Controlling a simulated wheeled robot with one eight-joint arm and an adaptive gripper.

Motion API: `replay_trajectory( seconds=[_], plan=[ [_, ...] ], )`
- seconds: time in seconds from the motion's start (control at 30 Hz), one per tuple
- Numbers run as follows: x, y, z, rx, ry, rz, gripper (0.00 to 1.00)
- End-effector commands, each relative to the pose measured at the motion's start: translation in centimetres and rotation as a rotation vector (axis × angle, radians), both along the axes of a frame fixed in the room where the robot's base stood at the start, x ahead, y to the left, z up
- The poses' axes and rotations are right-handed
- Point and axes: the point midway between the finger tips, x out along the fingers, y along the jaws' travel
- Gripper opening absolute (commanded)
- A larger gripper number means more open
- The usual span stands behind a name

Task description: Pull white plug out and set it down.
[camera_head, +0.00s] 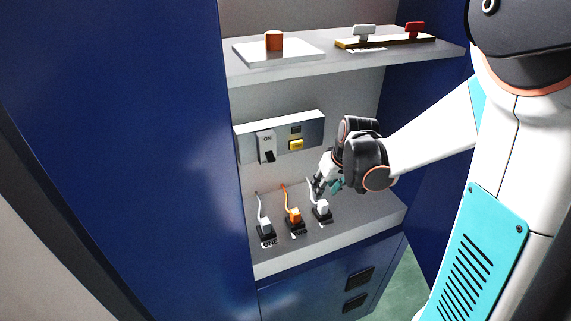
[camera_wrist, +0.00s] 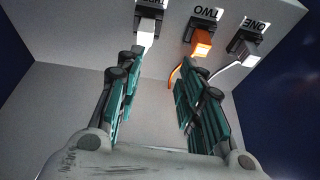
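Three plugs sit in dark sockets on the lower shelf. An orange plug (camera_head: 294,215) is in socket TWO, at the top middle of the wrist view (camera_wrist: 202,48). Another white plug (camera_head: 322,207) is in the third socket, at the top left of the wrist view (camera_wrist: 146,36). My gripper (camera_head: 326,182) hangs just above this third plug. In the wrist view my gripper (camera_wrist: 160,72) has its fingers apart with nothing between them.
A grey panel (camera_head: 310,132) with a switch (camera_head: 265,147) and yellow button (camera_head: 296,145) stands behind the plugs. The upper shelf (camera_head: 345,68) holds an orange cylinder (camera_head: 273,41) and a bar with white and red handles. Blue walls flank both sides. Bare shelf shows right of the third plug.

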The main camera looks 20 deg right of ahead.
Motion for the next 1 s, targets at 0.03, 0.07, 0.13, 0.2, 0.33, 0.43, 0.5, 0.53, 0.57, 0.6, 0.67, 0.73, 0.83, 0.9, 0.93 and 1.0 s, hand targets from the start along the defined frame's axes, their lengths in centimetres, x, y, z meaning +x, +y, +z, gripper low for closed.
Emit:
replay_trajectory(
  seconds=[0.03,0.07,0.13,0.2,0.33,0.43,0.5,0.53,0.57,0.6,0.67,0.73,0.83,0.9,0.93,1.0],
  plan=[
    [0.1,-1.1,-0.3,-0.009,0.011,0.006,0.35],
    [0.1,-1.5,-0.6,-0.013,0.016,0.012,0.35],
    [0.1,-2.3,-1.1,-0.022,0.024,0.021,0.35],
    [0.0,-2.7,-1.5,-0.027,0.029,0.028,0.35],
    [0.2,-2.9,-2.2,-0.03,0.033,0.032,0.35],
    [0.4,-2.9,-3.2,-0.03,0.033,0.032,0.35],
    [0.7,-2.9,-4.0,-0.03,0.032,0.032,0.35],
    [0.8,-2.9,-4.4,-0.03,0.032,0.032,0.35],
    [1.0,-2.9,-4.8,-0.03,0.032,0.032,0.35],
    [1.2,-2.9,-5.3,-0.029,0.032,0.031,0.35],
    [1.4,-2.8,-6.1,-0.029,0.032,0.031,0.35],
    [1.7,-2.8,-7.0,-0.029,0.032,0.031,0.35],
    [2.2,-2.8,-8.2,-0.029,0.032,0.031,0.35],
    [2.5,-2.8,-9.0,-0.029,0.032,0.031,0.35],
    [2.6,-2.8,-9.4,-0.029,0.032,0.031,0.35],
    [2.8,-2.8,-10.1,-0.029,0.032,0.031,0.35]
  ],
)
